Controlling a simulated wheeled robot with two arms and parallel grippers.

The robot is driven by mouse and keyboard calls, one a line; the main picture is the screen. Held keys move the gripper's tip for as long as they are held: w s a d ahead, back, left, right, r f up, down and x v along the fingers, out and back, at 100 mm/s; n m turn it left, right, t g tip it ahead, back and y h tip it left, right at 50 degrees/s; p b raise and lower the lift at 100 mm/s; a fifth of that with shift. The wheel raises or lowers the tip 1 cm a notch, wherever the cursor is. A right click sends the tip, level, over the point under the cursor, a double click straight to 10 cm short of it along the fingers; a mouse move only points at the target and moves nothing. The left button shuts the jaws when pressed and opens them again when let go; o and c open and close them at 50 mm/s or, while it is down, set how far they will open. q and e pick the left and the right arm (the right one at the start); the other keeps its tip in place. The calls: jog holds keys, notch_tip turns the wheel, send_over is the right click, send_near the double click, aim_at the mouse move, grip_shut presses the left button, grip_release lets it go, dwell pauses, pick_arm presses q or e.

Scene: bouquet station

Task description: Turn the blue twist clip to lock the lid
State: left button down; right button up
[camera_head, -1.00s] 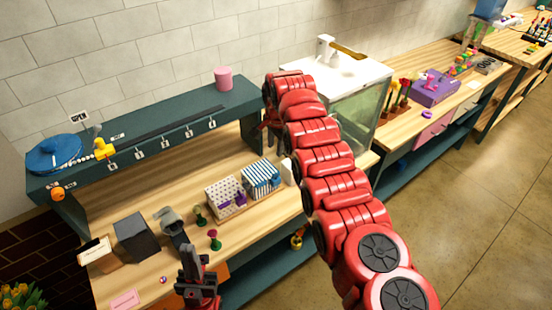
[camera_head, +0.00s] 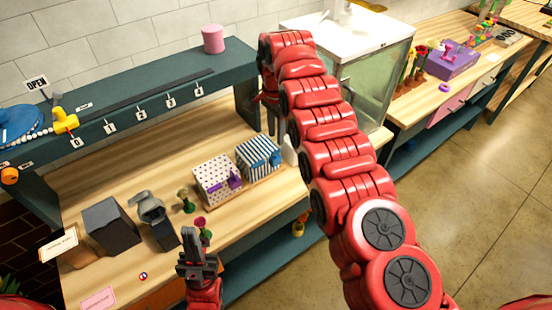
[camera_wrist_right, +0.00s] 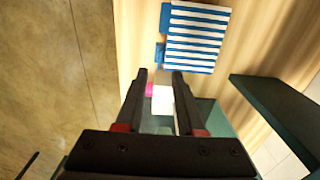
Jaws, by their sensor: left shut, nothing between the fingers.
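A blue-and-white striped box (camera_head: 258,158) stands on the wooden worktop; it also shows at the top of the right wrist view (camera_wrist_right: 197,38). A small blue clip (camera_head: 275,159) sits at its right side in the head view. Two blue tabs stick out from the box's left side in the wrist view, the lower one (camera_wrist_right: 160,52) apart from the upper one. My right gripper (camera_head: 271,122) points down above and behind the box. Its fingers (camera_wrist_right: 162,76) are open, with the box beyond the tips. My left gripper (camera_head: 194,245) is shut and empty at the front edge of the worktop.
A dotted box with a purple clip (camera_head: 218,180) stands left of the striped box. A white object (camera_head: 289,152) is close on its right. A teal shelf (camera_head: 150,115) runs behind; a glass tank (camera_head: 375,85) stands right. Flowers and a dark grey cube (camera_head: 111,226) are left.

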aim_at(276, 151)
jog(key=shift+s+a+f, duration=0.15)
jog(key=shift+s+f, duration=0.1)
jog(key=shift+f, duration=0.6)
jog(key=f, duration=0.2)
jog(key=f+p, duration=0.1)
jog(key=shift+w+f, duration=0.25)
jog(key=shift+f, duration=0.15)
jog(key=shift+s+f, duration=0.15)
jog(key=shift+f, duration=0.1)
grip_shut()
